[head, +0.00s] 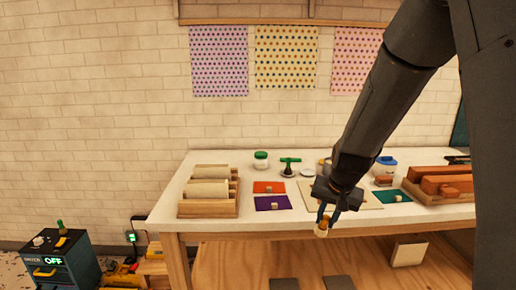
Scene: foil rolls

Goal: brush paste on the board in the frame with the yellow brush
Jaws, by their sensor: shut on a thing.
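My gripper (329,212) points down at the table's front edge, shut on a small yellow-brown thing with a pale lower end, which looks like the brush (322,229). The held thing hangs in front of the edge in the picture; its height over the table is hard to tell. A pale flat board (366,198) lies on the table behind my gripper, which hides part of it. I cannot make out its frame or any paste on it. A white jar with a green lid (261,160) and a white and blue tub (385,166) stand farther back.
Wooden trays with pale rolls (208,190) and orange-brown blocks (443,181) stand at the table's left and right. Orange (269,187), purple (272,203) and teal (391,196) sheets lie between, with small blocks. A green-handled tool (289,164) stands behind.

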